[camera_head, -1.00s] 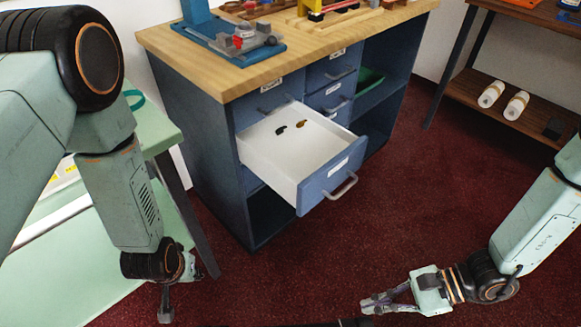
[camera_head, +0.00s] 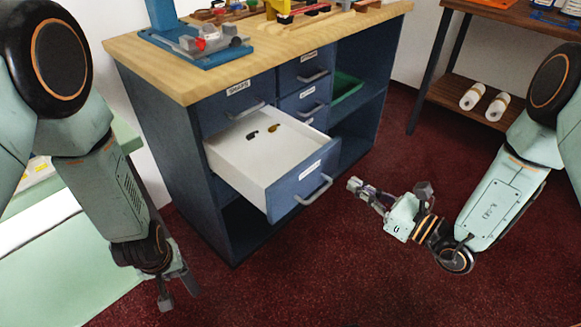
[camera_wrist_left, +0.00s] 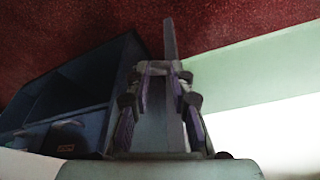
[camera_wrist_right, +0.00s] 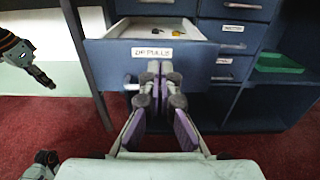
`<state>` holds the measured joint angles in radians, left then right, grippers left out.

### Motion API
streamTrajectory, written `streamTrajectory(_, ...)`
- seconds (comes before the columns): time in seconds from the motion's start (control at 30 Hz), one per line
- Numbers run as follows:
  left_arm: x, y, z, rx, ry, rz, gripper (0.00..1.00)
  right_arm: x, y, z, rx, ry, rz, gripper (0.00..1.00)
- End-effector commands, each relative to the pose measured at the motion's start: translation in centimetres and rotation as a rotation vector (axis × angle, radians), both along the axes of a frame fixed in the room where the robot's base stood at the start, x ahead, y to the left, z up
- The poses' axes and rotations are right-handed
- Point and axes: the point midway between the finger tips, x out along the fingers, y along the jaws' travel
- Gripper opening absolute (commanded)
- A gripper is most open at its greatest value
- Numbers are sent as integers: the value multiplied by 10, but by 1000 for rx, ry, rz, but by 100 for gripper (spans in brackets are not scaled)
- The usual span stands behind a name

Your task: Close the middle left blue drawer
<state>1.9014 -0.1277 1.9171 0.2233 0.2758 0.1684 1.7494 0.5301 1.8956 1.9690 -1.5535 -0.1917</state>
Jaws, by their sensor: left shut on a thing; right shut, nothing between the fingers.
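The blue drawer (camera_head: 291,192) in the left column stands pulled well out, its white inside showing a dark pull and a brass pull. Its front has a label and a bar handle (camera_head: 314,192). The front also shows in the right wrist view (camera_wrist_right: 105,58). My right gripper (camera_head: 356,186) is shut and empty, right of the drawer front in the head view; in its wrist view its fingertips (camera_wrist_right: 160,70) overlap the front, contact unclear.
The blue cabinet (camera_head: 165,130) has a wooden top (camera_head: 130,55) with tools on it. Other drawers above and beside the open one look shut. A pale green table (camera_head: 90,285) stands at left. A brown shelf (camera_head: 455,90) stands at back right. Red carpet (camera_head: 330,285) is clear in front.

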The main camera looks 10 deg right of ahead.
Motion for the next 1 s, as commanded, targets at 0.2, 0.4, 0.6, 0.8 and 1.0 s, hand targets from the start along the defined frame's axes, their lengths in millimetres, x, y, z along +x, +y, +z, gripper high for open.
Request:
streamTrajectory(0.2, -1, 0, -13, 1, 0, 1, 11, 30, 25, -2, -3, -3, 8, 0)
streamTrajectory(0.4, -1, -1, -22, 1, 0, 1, 11, 56, 44, -1, -3, -3, 8, 0)
streamTrajectory(0.6, -1, -3, -28, 1, 0, 1, 11, 72, 54, -1, -2, -1, 5, 0)
streamTrajectory(0.8, -1, -3, -29, 1, 0, 1, 11, 76, 57, 0, 0, 0, 4, 0)
streamTrajectory(1.0, -1, -3, -28, 1, 0, 1, 11, 76, 57, 0, 0, 0, 4, 0)
